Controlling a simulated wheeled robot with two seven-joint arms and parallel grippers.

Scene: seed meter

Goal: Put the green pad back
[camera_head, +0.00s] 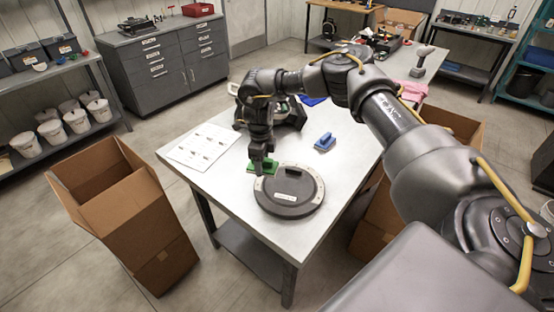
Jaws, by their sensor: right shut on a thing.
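My right gripper (262,158) reaches down over the table, just behind and left of a round dark disc. It is shut on the green pad (268,166), which shows as green edges around the fingertips. The pad is low, at or close to the table top; I cannot tell whether it touches. The fingers hide part of it. The round disc (290,202) has a lighter rim and lies flat near the table's front. My left gripper is not in view.
A sheet with printed pictures (203,146) lies on the left of the table (230,202). A blue block (325,142) is right of the gripper. A dark device (291,117) stands behind my forearm. Open cardboard boxes (150,215) stand on both sides.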

